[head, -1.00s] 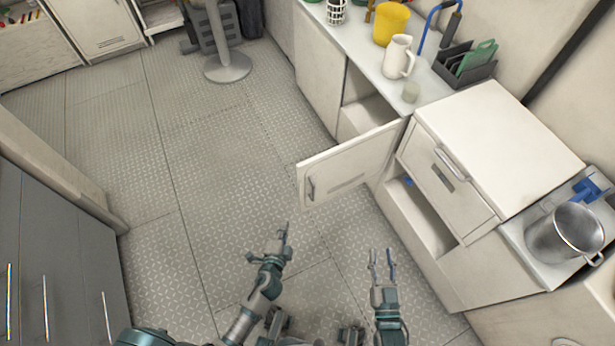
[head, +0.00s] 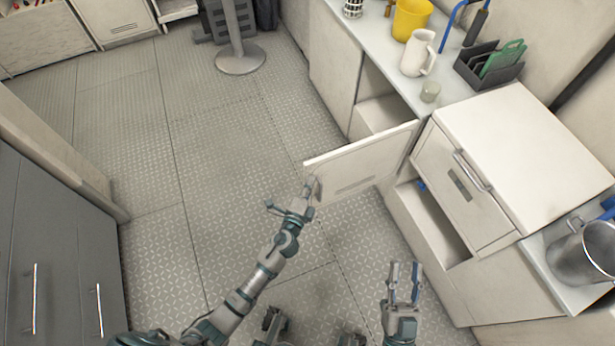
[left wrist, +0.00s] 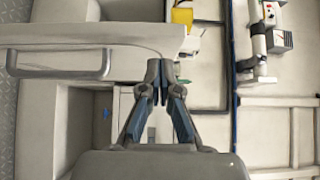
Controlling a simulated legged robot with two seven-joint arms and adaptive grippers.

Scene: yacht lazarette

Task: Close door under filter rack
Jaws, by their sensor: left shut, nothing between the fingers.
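The white cabinet door (head: 362,163) stands swung open from the counter front, and the compartment behind it (head: 378,112) shows. Its free edge points left towards the aisle. My left gripper (head: 310,188) is shut and empty, at the door's free end near its handle. In the left wrist view the door (left wrist: 95,38) with its bar handle (left wrist: 62,72) spans the upper left, and my left fingertips (left wrist: 157,72) overlap its lower right part; contact cannot be told. My right gripper (head: 404,272) is open and empty, low above the floor, apart from the door.
A black rack with green plates (head: 490,66) stands on the counter (head: 385,50), with a white pitcher (head: 418,54), a yellow container (head: 411,18) and a small cup (head: 430,91). A drawer unit (head: 462,185) with an open lower niche stands right of the door. Floor to the left is clear.

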